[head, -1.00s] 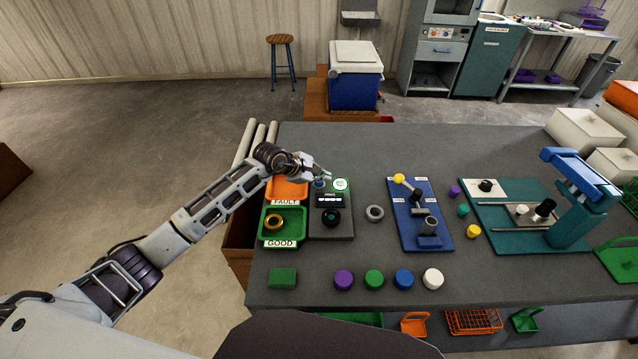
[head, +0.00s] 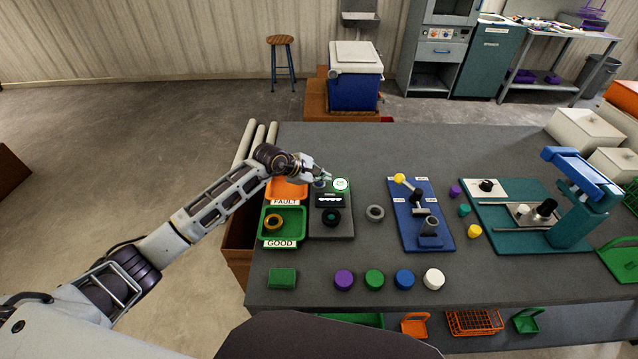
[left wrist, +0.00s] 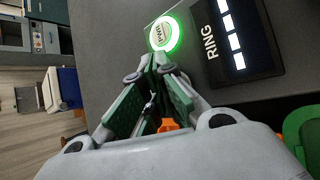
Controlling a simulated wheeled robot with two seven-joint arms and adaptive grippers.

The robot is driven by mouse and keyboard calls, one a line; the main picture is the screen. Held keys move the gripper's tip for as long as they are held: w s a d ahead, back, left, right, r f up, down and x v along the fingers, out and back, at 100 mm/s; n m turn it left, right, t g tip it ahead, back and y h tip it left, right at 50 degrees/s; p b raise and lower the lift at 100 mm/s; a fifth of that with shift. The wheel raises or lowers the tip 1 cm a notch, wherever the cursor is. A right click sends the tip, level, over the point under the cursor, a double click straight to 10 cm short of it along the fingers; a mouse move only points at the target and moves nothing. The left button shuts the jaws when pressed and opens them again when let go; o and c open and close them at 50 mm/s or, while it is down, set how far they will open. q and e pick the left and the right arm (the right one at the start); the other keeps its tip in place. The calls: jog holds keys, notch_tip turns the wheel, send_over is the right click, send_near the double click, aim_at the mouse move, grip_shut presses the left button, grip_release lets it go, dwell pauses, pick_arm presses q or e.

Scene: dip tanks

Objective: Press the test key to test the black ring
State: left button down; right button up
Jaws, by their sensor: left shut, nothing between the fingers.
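The black ring (head: 331,217) sits on the front part of the grey tester (head: 345,232). Behind it is a dark display (head: 330,200) with a row of white dashes; in the left wrist view the display (left wrist: 238,40) reads RING. A round key glows green-white (head: 341,184) at the tester's back right; its lit face also shows in the left wrist view (left wrist: 163,34). A blue key (head: 319,184) beside it is partly hidden under my left gripper (head: 328,178). The left gripper's fingers are shut and empty, their tips close to the keys; contact cannot be told. My right gripper is not in view.
Left of the tester are an orange FAULT tray (head: 287,190) and a green GOOD tray (head: 294,236) holding a copper-coloured ring (head: 274,222). A grey ring (head: 375,213) and a blue lever stand (head: 437,240) are to the right. Several coloured pucks lie in front.

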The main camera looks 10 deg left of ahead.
aim_at(320, 185)
pick_arm(q)
jog(key=shift+f, duration=0.2)
dwell(0.3)
jog(key=shift+r, duration=0.85)
jog(key=shift+r, duration=0.1)
jog(key=shift+r+p, duration=1.25)
jog(key=shift+r, duration=1.2)
jog(key=shift+s+a+f, duration=0.1)
